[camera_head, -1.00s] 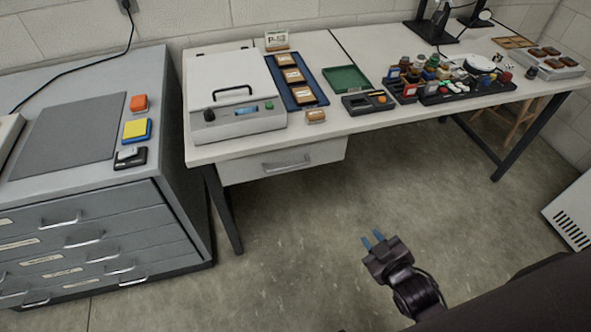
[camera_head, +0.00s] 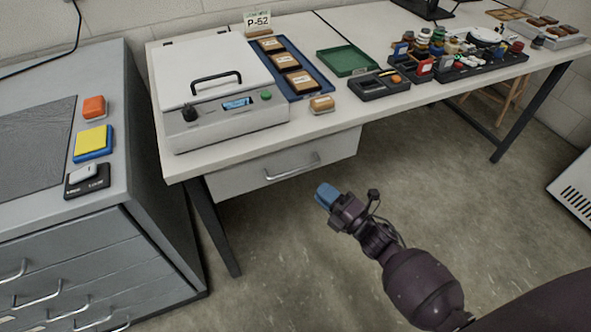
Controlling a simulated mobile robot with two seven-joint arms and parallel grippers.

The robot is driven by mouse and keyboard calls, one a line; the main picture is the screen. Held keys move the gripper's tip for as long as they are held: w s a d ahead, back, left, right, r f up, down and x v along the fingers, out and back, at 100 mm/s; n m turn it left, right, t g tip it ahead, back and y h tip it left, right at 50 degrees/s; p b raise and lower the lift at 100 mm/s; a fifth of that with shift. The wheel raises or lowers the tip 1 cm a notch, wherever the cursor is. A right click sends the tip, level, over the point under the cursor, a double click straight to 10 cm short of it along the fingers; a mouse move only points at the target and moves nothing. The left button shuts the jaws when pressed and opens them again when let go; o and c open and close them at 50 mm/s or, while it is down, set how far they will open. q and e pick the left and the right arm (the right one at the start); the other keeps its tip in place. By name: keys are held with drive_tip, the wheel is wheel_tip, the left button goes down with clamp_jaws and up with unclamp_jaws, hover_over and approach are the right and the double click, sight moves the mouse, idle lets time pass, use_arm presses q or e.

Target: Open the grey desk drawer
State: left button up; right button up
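The grey desk drawer (camera_head: 235,181) is under the left part of the white desk. Its front looks flush and shut. A silver bar handle (camera_head: 293,170) runs across the middle of the front. My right gripper (camera_head: 326,194) is below and right of the handle, with its blue fingers pointing up and left towards the drawer. It looks apart from the handle and holds nothing that I can see. The fingers overlap in this view, so their gap is hidden. My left gripper is not in view.
A white machine (camera_head: 220,100) stands on the desk (camera_head: 335,112) above the drawer, beside a blue tray (camera_head: 322,84) and a green tray (camera_head: 345,60). A grey cabinet (camera_head: 80,250) with several drawers stands left. The desk's dark leg (camera_head: 215,232) is near the drawer. Floor in front is open.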

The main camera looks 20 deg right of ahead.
sight(297, 169)
drive_tip(key=b+x, duration=0.1)
drive_tip(key=x, duration=0.8)
drive_tip(key=shift+w+a, duration=0.1)
drive_tip(key=shift+w, duration=0.15)
clamp_jaws()
